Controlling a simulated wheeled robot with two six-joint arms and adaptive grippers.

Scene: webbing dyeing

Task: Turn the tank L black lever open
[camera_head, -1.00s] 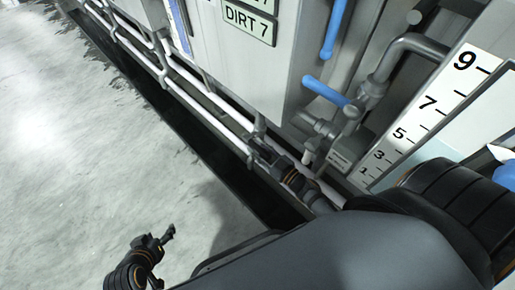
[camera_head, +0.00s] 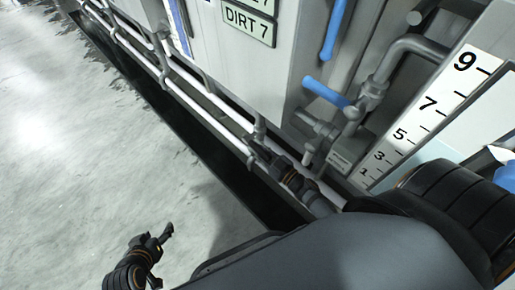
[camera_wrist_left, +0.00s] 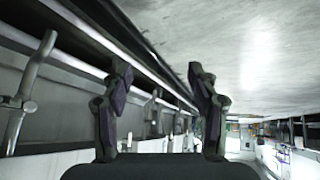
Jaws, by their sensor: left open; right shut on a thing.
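My right gripper (camera_head: 260,153) is low at the front of the grey tank cabinet (camera_head: 290,80), beside the white pipes. It is shut on a small dark part there, which seems to be the black lever; the fingers and the poor contrast hide most of it. My left gripper (camera_head: 167,238) is open and empty over the pale floor, away from the tank. In the left wrist view its two fingers (camera_wrist_left: 158,92) are spread apart with nothing between them.
Blue handles (camera_head: 325,92) and grey pipes (camera_head: 400,50) stand right of the cabinet, near a numbered level scale (camera_head: 420,115). White pipes (camera_head: 190,85) run along the cabinet's foot above a dark channel (camera_head: 215,145). The pale floor (camera_head: 90,130) is clear.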

